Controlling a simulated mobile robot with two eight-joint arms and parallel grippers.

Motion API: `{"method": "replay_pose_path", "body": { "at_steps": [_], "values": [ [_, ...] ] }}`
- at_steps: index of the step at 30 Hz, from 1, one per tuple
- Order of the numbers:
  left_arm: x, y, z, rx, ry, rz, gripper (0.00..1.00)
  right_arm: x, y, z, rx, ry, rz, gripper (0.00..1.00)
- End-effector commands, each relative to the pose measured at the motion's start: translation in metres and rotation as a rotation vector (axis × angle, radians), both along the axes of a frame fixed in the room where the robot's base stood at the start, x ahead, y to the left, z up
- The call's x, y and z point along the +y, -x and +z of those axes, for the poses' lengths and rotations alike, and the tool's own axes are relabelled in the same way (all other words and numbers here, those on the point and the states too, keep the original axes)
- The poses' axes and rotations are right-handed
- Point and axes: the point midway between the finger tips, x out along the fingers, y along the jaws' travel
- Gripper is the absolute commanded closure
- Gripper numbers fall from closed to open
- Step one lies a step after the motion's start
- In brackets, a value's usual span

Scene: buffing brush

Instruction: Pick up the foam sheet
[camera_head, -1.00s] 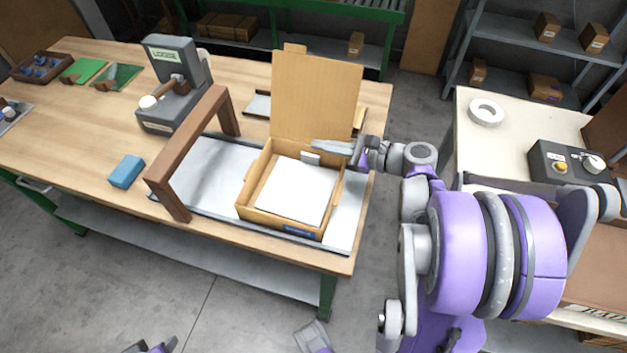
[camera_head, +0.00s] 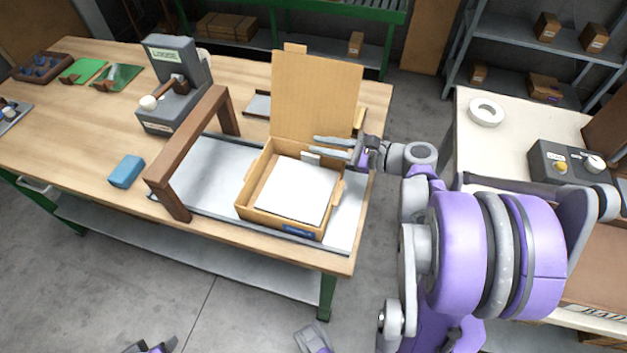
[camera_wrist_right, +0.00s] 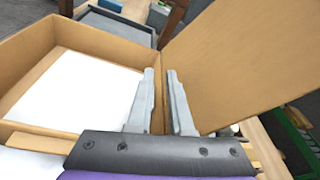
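A white flat sheet (camera_head: 296,189), which looks like the foam sheet, lies inside an open cardboard box (camera_head: 252,214). It also shows in the right wrist view (camera_wrist_right: 82,92), left of my fingers. The box's lid (camera_head: 316,95) stands up at the back. My right gripper (camera_head: 315,144) reaches in from the right over the box's back edge, in front of the lid.
The box stands on a grey board (camera_head: 200,177) on a wooden table (camera_head: 90,135). A brown wooden arch (camera_head: 172,192) spans the board to the left. A blue block (camera_head: 126,171) and a grey machine (camera_head: 170,85) stand farther left.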

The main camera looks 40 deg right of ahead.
Motion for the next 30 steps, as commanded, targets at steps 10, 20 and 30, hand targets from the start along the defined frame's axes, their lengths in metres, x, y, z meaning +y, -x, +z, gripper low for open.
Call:
{"method": "replay_pose_path", "body": {
  "at_steps": [10, 20, 30],
  "values": [
    [0.000, 0.000, 0.000, 0.000, 0.000, 0.000, 0.50, 0.000, 0.000, 0.000, 0.000, 0.000, 0.000, 0.68],
    [0.000, 0.000, 0.001, 0.000, 0.000, 0.000, 0.50, -0.022, 0.030, 0.004, 0.000, 0.002, -0.006, 0.68],
    [0.000, 0.000, 0.003, -0.001, 0.000, 0.000, 0.50, -0.052, 0.077, 0.012, 0.000, 0.001, -0.003, 0.68]
  ]
}}
